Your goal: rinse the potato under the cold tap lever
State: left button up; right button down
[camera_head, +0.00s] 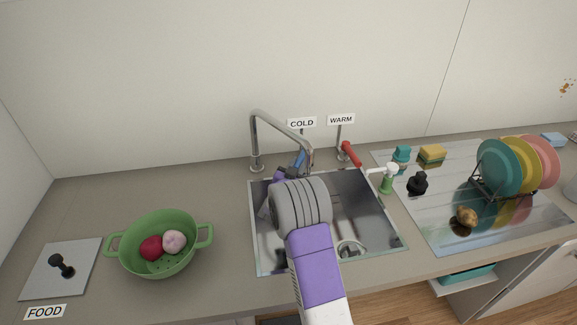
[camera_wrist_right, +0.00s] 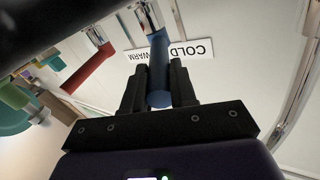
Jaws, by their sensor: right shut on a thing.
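My right gripper (camera_head: 293,170) reaches over the sink to the cold tap. In the right wrist view, its two black fingers (camera_wrist_right: 159,88) are shut on the blue cold tap lever (camera_wrist_right: 159,65), which lies between them. The lever's blue also shows in the head view (camera_head: 299,159), below the COLD sign (camera_head: 302,123). A brown, potato-like thing (camera_head: 466,217) lies on the shiny drainboard to the right, in front of the dish rack. My right arm hides much of the sink (camera_head: 362,205), and no water is visible. My left gripper is out of view.
A green colander (camera_head: 163,262) with a red and a pale round vegetable stands left of the sink. The curved spout (camera_head: 275,125) and red warm lever (camera_head: 351,153) are close to my gripper. Bottles, sponges and a plate rack (camera_head: 490,192) stand right. Counter between colander and sink is clear.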

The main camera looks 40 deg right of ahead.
dwell(0.3)
jog(key=c, duration=0.9)
grip_release()
jog(key=v, duration=0.7)
jog(key=shift+a+p, duration=0.25)
jog(key=shift+p, duration=0.2)
jog(key=shift+s+f, duration=0.1)
jog(key=shift+s, duration=0.05)
